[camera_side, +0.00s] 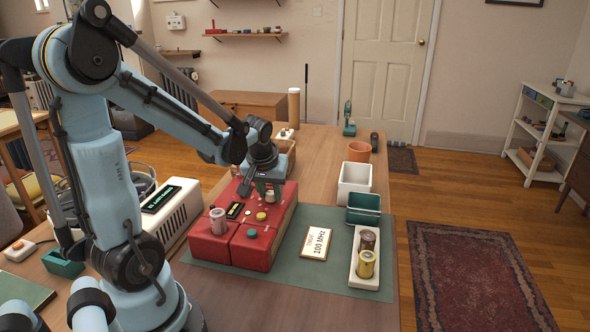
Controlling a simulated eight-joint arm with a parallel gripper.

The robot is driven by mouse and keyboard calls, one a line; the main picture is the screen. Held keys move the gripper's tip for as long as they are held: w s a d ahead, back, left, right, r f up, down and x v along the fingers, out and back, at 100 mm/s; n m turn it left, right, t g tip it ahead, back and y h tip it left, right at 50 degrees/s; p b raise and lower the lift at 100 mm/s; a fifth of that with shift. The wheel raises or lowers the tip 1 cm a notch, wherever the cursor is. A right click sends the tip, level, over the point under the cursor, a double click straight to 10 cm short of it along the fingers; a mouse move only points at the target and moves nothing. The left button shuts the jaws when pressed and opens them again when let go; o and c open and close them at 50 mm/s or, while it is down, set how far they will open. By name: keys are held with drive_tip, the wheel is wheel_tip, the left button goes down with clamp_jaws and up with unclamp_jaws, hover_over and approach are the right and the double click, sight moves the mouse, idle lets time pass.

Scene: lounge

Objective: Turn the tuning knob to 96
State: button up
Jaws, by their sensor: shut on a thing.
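A red radio-like box (243,246) sits on a green mat (318,281) on the table. Its top carries a small dark display (235,210), too small to read, and several knobs and buttons. These include a pale knob (270,197), a yellow knob (261,216) and a green one (252,233). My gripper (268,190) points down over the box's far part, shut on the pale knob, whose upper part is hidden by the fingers. A white card (316,244) right of the box appears to read "100 MHz", not 96.
A white tray (362,276) holds a brown can (367,239) and a gold can (366,264). A white bin (354,183), a green bin (363,208) and a terracotta pot (359,151) stand behind it. A cream device (178,222) stands left. A pinkish cylinder (218,221) stands on the box.

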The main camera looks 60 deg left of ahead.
drive_tip(key=n+g, duration=0.1)
drive_tip(key=n, duration=0.1)
drive_tip(key=n+y, duration=0.1)
drive_tip(key=n, duration=0.2)
drive_tip(key=shift+w+d+n+g, duration=0.1)
drive_tip(key=shift+w+n+g, duration=0.1)
drive_tip(key=shift+n+g, duration=0.15)
drive_tip(key=n+g, duration=0.2)
drive_tip(key=n, duration=0.2)
drive_tip(key=shift+n, duration=0.25)
drive_tip(key=o, duration=1.1)
drive_tip(key=shift+c, duration=0.2)
drive_tip(key=shift+w+r, duration=0.1)
drive_tip(key=v, duration=1.2)
